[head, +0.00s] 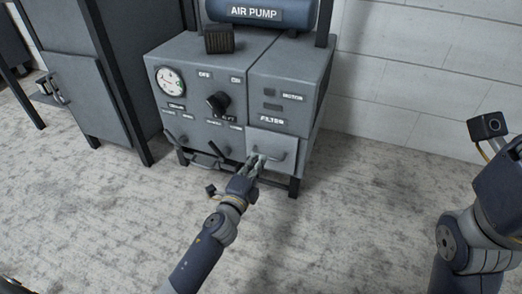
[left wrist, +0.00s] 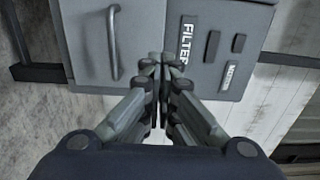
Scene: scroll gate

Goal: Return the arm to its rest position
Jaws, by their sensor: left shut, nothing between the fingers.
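My left gripper (head: 256,163) reaches up to the front of the grey air pump cabinet (head: 188,104), by the filter drawer (head: 284,148). Its fingers are shut with nothing between them. In the left wrist view the closed fingers (left wrist: 158,62) point at the cabinet front, beside the FILTER label, and the drawer handle (left wrist: 113,42) is to their left, apart from them. I cannot tell whether the fingertips touch the cabinet. My right arm (head: 478,245) shows at the right edge; its fingers are not visible.
The cabinet front carries a round gauge (head: 171,81) and a black knob (head: 217,103). A dark locker (head: 85,90) stands to the left. A pale block wall (head: 420,75) is behind. The floor (head: 345,200) between the arms is clear.

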